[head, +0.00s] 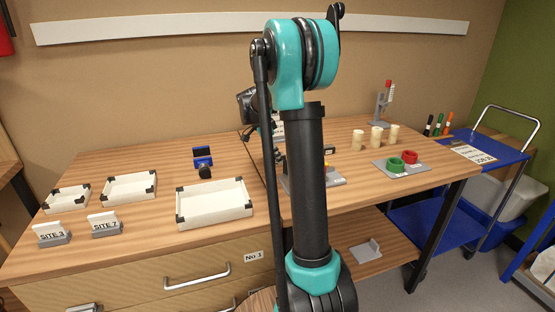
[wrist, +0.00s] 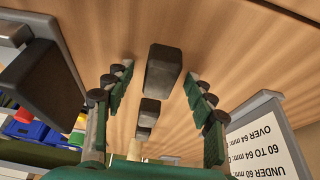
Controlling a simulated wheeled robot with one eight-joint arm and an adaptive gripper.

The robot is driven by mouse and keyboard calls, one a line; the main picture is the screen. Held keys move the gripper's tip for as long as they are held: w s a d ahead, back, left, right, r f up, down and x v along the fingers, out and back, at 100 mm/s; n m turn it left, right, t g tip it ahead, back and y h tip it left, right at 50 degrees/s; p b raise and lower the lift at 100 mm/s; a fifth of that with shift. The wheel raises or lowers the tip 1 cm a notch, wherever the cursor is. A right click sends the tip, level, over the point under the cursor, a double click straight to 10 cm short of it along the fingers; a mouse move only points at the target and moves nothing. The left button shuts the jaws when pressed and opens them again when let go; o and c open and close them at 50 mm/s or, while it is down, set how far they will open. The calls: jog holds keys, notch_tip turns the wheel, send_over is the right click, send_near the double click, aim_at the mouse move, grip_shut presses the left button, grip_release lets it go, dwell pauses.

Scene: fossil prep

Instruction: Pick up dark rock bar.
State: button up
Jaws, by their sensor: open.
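In the wrist view a dark grey rock bar (wrist: 163,72) lies on the wooden table, between the fingertips of my gripper (wrist: 158,80) as seen from the wrist. The green-padded fingers are spread wide, with visible gaps on both sides of the bar, and hold nothing. Two smaller dark blocks (wrist: 149,112) show in line beyond the bar, between the fingers. I cannot tell how far the fingertips are above the table. In the head view my own arm hides the bar and most of my gripper.
A size sign (wrist: 265,140) stands close to the right finger. A large dark block (wrist: 42,82) is at the left. In the head view, white trays (head: 214,203), a blue device (head: 203,162), beige cylinders (head: 376,137) and red and green rings (head: 396,164) stand on the table.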

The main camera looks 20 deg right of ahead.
grip_shut()
dwell(0.4)
jog(key=shift+r, duration=0.15)
